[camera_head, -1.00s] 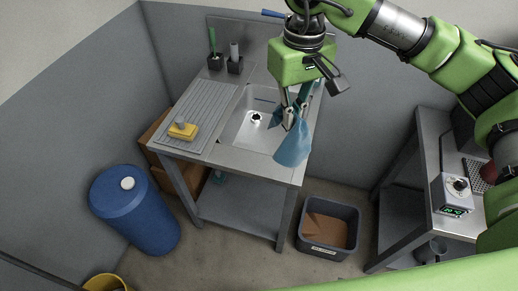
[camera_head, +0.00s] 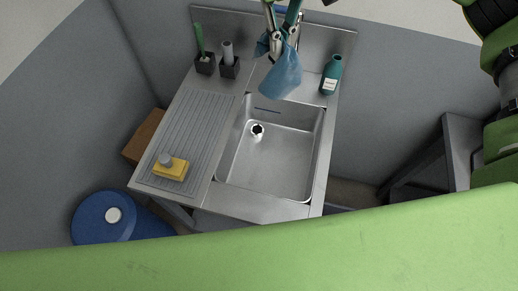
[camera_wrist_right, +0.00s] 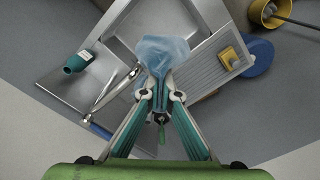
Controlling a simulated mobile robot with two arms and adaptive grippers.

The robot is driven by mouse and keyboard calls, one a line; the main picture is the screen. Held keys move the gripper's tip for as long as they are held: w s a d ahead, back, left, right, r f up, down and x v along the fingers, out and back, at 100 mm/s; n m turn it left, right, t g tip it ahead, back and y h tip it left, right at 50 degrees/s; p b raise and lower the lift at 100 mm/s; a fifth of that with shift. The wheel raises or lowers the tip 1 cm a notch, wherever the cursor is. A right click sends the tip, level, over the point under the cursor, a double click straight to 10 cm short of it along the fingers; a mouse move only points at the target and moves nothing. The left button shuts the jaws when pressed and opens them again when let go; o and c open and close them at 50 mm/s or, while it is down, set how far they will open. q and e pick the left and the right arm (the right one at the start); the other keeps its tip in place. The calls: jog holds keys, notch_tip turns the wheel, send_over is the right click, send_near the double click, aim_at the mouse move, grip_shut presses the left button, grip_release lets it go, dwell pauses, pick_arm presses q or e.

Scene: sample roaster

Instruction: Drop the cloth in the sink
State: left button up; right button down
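The blue cloth (camera_head: 281,77) hangs from my right gripper (camera_head: 279,36), whose fingers are shut on it. In the head view it appears above the back edge of the sink. The steel sink basin (camera_head: 270,160) is empty, with a dark drain near its left side. In the right wrist view the cloth (camera_wrist_right: 162,54) hangs from the fingertips (camera_wrist_right: 160,92) and hides part of the sink unit. My left gripper is in neither view.
A teal bottle (camera_head: 331,75) stands at the sink's back right corner. A yellow sponge (camera_head: 170,168) lies on the ribbed drainboard (camera_head: 200,135) at left. Brush holders (camera_head: 229,67) stand at the back left. A blue barrel (camera_head: 106,219) stands on the floor.

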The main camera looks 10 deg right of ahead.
jog(key=f+b, duration=0.2)
jog(key=f, duration=0.1)
jog(key=s+f+b, duration=0.1)
jog(key=f, duration=0.1)
jog(key=shift+f+b, duration=0.25)
jog(key=shift+b, duration=0.1)
jog(key=c, duration=2.2)
grip_release()
jog(key=shift+w, duration=0.1)
jog(key=shift+c, duration=0.2)
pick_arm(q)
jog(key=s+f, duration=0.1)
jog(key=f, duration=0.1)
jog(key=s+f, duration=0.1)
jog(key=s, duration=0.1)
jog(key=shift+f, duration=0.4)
pick_arm(e)
jog(key=o, duration=0.6)
jog(key=shift+c, duration=0.2)
jog(key=o, duration=0.7)
